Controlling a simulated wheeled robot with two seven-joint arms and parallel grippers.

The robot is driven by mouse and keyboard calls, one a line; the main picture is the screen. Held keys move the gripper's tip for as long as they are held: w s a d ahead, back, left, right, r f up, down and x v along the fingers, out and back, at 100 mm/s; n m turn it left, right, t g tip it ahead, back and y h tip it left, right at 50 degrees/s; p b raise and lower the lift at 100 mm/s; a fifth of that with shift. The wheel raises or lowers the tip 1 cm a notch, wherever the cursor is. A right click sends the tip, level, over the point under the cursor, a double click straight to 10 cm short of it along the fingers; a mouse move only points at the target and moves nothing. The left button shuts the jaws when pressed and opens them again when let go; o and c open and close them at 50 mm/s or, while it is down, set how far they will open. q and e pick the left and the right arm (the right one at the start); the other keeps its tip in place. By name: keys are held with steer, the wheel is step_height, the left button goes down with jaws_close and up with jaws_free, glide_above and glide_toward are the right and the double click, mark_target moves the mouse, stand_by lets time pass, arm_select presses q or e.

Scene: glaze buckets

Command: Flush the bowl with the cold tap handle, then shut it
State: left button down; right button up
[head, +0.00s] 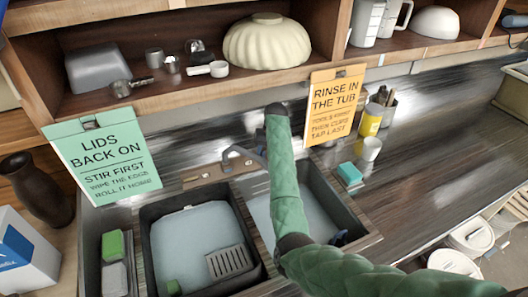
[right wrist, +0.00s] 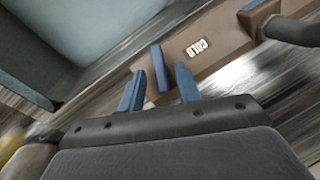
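The sink has a left bowl (head: 157,262) and a right bowl (head: 340,212), partly hidden by my right arm. The grey tap spout (head: 240,152) rises from a brown deck behind them; it also shows in the right wrist view (right wrist: 292,30). I cannot make out a water stream. The blue cold tap handle (right wrist: 158,66) stands beside the COLD label (right wrist: 197,47). My right gripper (right wrist: 160,88) is open, its two blue fingers either side of the handle, apparently not touching it. In the head view my right forearm hides the handle. My left gripper is out of view.
Another blue handle (right wrist: 250,5) is beyond the label. A green sign (head: 102,160) and an orange sign (head: 335,104) hang from the shelf. A teal sponge (head: 349,174) and a white cup (head: 371,149) stand right of the sink.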

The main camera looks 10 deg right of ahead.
steer(key=shift+s+a+f, duration=0.1)
steer(key=shift+a+f, duration=0.1)
steer(key=shift+f, duration=0.4)
jaws_close()
steer(key=shift+a+r+n+h, duration=0.1)
steer(key=shift+a+n+h, duration=0.1)
steer(key=shift+n+h, duration=1.4)
steer(key=shift+n+y, duration=0.3)
jaws_free()
